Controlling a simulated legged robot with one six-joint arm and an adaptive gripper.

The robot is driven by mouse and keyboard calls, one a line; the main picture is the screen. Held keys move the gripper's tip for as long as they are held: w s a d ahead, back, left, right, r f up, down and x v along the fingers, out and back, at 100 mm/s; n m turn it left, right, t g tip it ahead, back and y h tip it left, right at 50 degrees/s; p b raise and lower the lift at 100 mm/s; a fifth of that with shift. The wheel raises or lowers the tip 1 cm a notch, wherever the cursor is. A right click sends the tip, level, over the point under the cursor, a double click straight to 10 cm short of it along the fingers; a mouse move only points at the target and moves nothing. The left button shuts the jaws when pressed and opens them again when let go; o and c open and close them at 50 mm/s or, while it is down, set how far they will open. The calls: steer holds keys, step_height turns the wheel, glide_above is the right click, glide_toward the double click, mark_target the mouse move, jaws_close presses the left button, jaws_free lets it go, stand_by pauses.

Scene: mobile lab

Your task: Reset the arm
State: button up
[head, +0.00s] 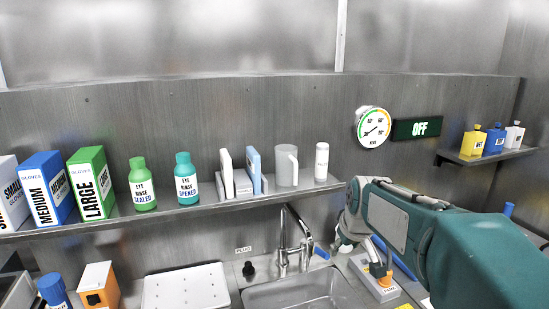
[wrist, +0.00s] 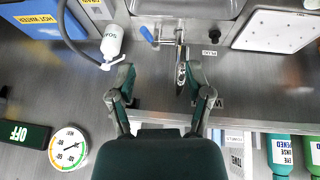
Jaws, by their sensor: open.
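My teal arm (head: 465,240) reaches in from the right side of the head view. Its forearm crosses in front of the back wall. My gripper (head: 343,243) is small there, to the right of the sink faucet, and partly hidden by my own wrist. In the wrist view my gripper (wrist: 158,72) has its two grey-and-teal fingers spread wide apart. Nothing is held between them. The faucet (wrist: 180,65) shows beyond the gap, close to the right finger in the picture. I cannot tell how far off it is.
The long wall shelf (head: 200,212) carries glove boxes, a green bottle (head: 142,185), a teal bottle (head: 186,180) and a clear beaker (head: 286,165). The sink (head: 300,292) lies below. A round gauge (head: 373,126) and an OFF sign (head: 417,128) hang behind my arm. A small shelf (head: 487,156) is at right.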

steer(key=s+r+m, duration=0.1)
steer(key=s+r, duration=0.1)
steer(key=s, duration=1.1)
steer(key=shift+a+m, duration=0.35)
steer(key=shift+m, duration=0.05)
steer(key=shift+o, duration=0.9)
steer(key=s+f+m, duration=0.2)
steer(key=s+f, duration=0.2)
steer(key=s, duration=0.9)
steer(key=o, duration=0.3)
steer(key=shift+s+a, duration=0.1)
steer(key=shift+s, duration=0.05)
steer(key=w+a+f+n+t+y, duration=0.15)
steer(key=w+a+f, duration=0.25)
steer(key=w, duration=0.4)
steer(key=w+a+f+n+t, duration=0.2)
steer(key=w+a+f+t, duration=0.15)
steer(key=w, duration=0.45)
steer(key=w+a+f+n+y, duration=0.1)
steer(key=a+f+n+y, duration=0.1)
steer(key=a+f+y, duration=0.35)
steer(key=a+f+n+y, duration=0.25)
steer(key=a+f, duration=0.35)
steer(key=a, duration=0.5)
steer(key=shift+t, duration=0.5)
steer(key=x, duration=1)
steer(key=shift+w+f, duration=0.25)
